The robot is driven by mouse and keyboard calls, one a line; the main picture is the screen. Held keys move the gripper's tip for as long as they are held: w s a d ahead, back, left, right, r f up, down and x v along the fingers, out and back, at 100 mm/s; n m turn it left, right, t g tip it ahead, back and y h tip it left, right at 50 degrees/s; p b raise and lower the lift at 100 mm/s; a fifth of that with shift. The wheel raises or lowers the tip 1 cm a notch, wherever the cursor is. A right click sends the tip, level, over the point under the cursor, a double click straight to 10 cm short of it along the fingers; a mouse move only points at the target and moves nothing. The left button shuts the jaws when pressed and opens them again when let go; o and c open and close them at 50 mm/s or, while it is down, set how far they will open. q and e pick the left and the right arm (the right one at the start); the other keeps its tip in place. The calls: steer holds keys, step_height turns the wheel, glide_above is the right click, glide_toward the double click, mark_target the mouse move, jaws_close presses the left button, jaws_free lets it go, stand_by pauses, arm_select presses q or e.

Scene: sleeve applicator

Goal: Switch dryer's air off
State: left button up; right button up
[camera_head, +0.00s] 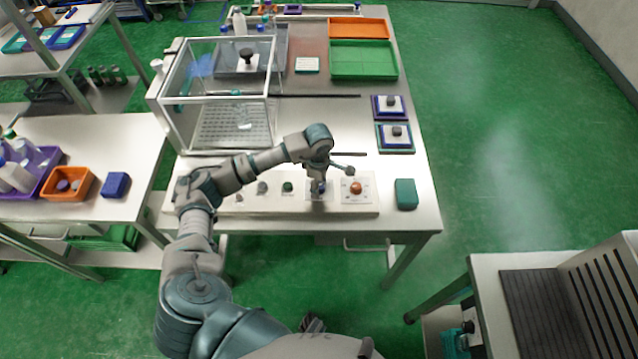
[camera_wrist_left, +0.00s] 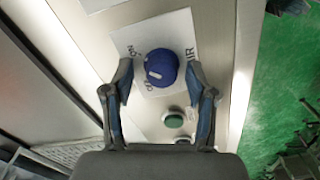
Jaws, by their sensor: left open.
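A round blue knob (camera_wrist_left: 162,64) with a white mark sits on a white label plate (camera_wrist_left: 126,40). The plate carries print that includes "AIR" and "ON", partly hidden. My left gripper (camera_wrist_left: 159,84) is open, with one finger on each side of the knob's near part; I cannot tell whether they touch it. In the head view my left gripper (camera_head: 317,184) points down over the same plate and mostly hides the knob. My right gripper is not in view.
An orange knob (camera_head: 356,187) on its own plate is just right of the gripper. A green button (camera_head: 287,187) and a grey button (camera_head: 262,187) are to the left. A clear-walled box (camera_head: 222,100) stands behind the arm. A green block (camera_head: 406,194) lies at the right.

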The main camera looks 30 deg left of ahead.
arm_select(q)
steer(key=shift+a, duration=0.1)
steer(key=shift+d+r, duration=0.1)
steer(key=shift+d, duration=0.3)
jaws_close()
steer(key=shift+a, duration=0.1)
